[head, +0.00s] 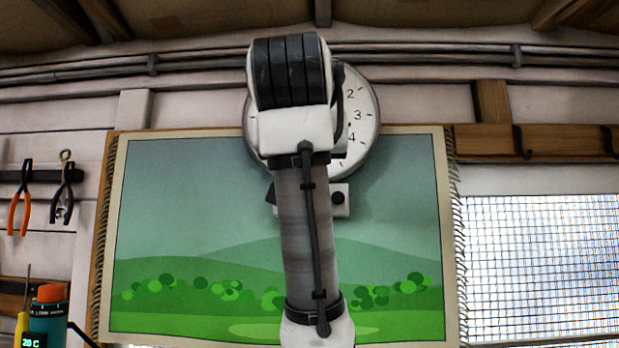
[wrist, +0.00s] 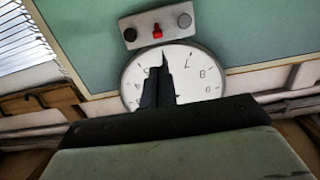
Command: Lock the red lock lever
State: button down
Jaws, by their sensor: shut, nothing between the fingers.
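The red lock lever (wrist: 157,31) shows in the wrist view as a small red piece in the middle of a light panel (wrist: 140,28). A dark knob (wrist: 130,35) and a grey knob (wrist: 184,20) sit on either side of it. My gripper (wrist: 159,78) is shut and empty. Its dark fingers appear in front of the round white dial, apart from the lever in the picture. In the head view, part of the panel (head: 340,190) shows beside my arm, which hides the lever and my gripper.
A green landscape hanging (head: 180,220) is behind. Pliers (head: 20,200) hang at left, and a wooden hook rail (head: 560,139) and mesh window (head: 540,265) are at right.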

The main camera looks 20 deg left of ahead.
jog(key=p+x, duration=0.4)
jog(key=x, duration=0.6)
jog(key=shift+w, duration=0.15)
jog(key=shift+f, duration=0.1)
jog(key=shift+f+t+b, duration=0.15)
jog(key=shift+t+b, duration=0.55)
jog(key=shift+f+t+y+b, duration=0.15)
jog(key=shift+t+y+b, duration=0.15)
jog(key=shift+t+b, duration=0.3)
jog(key=shift+s+f+t+b, duration=0.15)
jog(key=shift+s+t+b, duration=0.2)
jog(key=shift+b, duration=0.2)
jog(key=shift+s+f+t+y+b, duration=0.2)
jog(key=shift+f+t+y+b, duration=0.3)
jog(key=shift+t+b, duration=0.85)
